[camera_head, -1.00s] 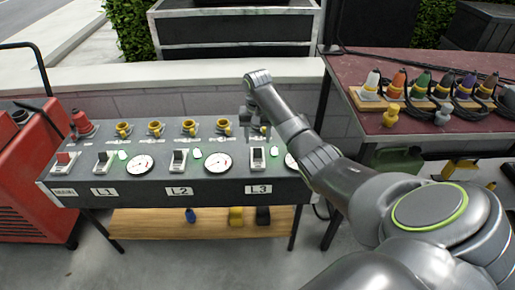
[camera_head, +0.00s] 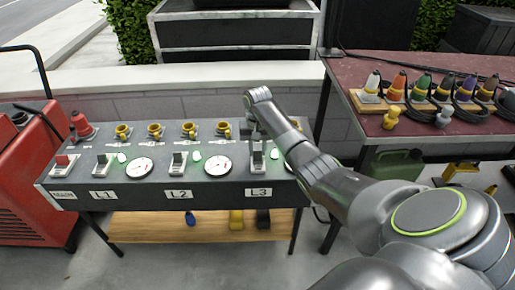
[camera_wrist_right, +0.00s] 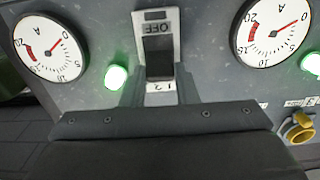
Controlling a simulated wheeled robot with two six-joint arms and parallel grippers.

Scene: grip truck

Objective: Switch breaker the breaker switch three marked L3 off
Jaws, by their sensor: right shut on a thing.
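The L3 breaker switch (camera_head: 257,164) is on the sloped panel above the L3 label (camera_head: 258,192). In the right wrist view it is a black switch (camera_wrist_right: 158,52) in a white frame, with upside-down "OFF" lettering at the top of the picture. My right gripper (camera_head: 257,145) is down at the upper part of this switch. In the wrist view its grey fingers lie on both sides of the switch and are shut on it. The lower part of the switch is partly hidden there by the gripper. My left gripper is not in view.
A green lamp (camera_wrist_right: 116,77) is lit beside the switch, with a round gauge (camera_wrist_right: 48,48) further left. The L2 switch (camera_head: 178,162) and L1 switch (camera_head: 103,163) are further left in the head view. Yellow sockets (camera_head: 189,129) line the panel's back.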

